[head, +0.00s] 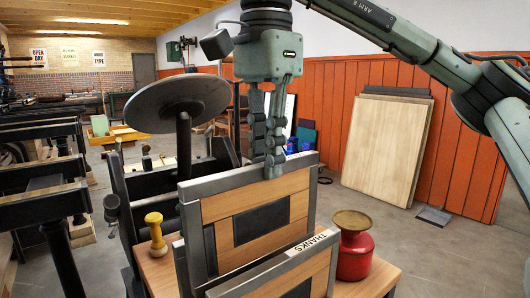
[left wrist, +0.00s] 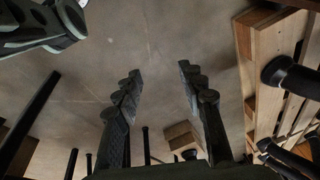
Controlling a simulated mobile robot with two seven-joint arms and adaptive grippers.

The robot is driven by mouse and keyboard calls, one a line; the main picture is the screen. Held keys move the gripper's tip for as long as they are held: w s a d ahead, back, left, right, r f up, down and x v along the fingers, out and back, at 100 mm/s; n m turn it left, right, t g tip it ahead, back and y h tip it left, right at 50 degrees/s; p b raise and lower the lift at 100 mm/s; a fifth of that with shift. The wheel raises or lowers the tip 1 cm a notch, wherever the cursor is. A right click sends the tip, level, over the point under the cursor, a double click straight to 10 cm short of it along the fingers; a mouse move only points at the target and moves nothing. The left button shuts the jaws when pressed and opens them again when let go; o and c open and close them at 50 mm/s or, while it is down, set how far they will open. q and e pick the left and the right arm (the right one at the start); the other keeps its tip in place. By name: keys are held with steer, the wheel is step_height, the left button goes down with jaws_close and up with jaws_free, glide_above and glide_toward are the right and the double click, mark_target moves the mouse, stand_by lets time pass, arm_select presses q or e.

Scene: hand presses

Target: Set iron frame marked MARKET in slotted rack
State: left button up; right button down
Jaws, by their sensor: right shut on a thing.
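My right gripper (head: 272,172) is shut on the top bar of an iron frame (head: 225,185) filled with wood blocks and a dark centre block. That frame stands upright; no MARKET label is readable on it, and its lower part is hidden. In front of it, lower down, is a second iron frame (head: 272,277) with a label reading THANKS. I cannot make out the slotted rack or its slots. In the left wrist view my left gripper (left wrist: 158,85) is open and empty above the floor; it does not show in the head view.
A red can with a brass dish (head: 354,252) and a yellow-handled tool (head: 155,235) stand on the wooden top (head: 159,272) beside the frames. A press with a round disc (head: 178,103) stands close behind. Boards (head: 385,145) lean on the orange wall.

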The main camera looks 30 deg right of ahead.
mark_target(266, 200)
steer(key=shift+f+b, duration=0.5)
steer(key=shift+f, duration=0.4)
steer(key=shift+f+b, duration=0.65)
steer(key=shift+b, duration=0.35)
steer(key=shift+f+b, duration=0.75)
steer(key=shift+b, duration=0.05)
arm_select(q)
step_height(266, 200, up, 14)
steer(key=w+t, duration=0.1)
steer(key=w, duration=0.1)
steer(key=shift+w+y+b, duration=0.2)
steer(key=shift+y+b, duration=0.1)
steer(key=shift+b, duration=0.1)
arm_select(e)
steer(key=shift+f, duration=0.5)
arm_select(q)
steer(key=shift+d, duration=0.1)
steer(key=shift+r, duration=0.2)
arm_select(e)
steer(key=shift+a+r, duration=0.1)
steer(key=shift+r, duration=0.05)
arm_select(q)
steer(key=shift+w, duration=0.1)
arm_select(e)
steer(key=shift+f, duration=0.2)
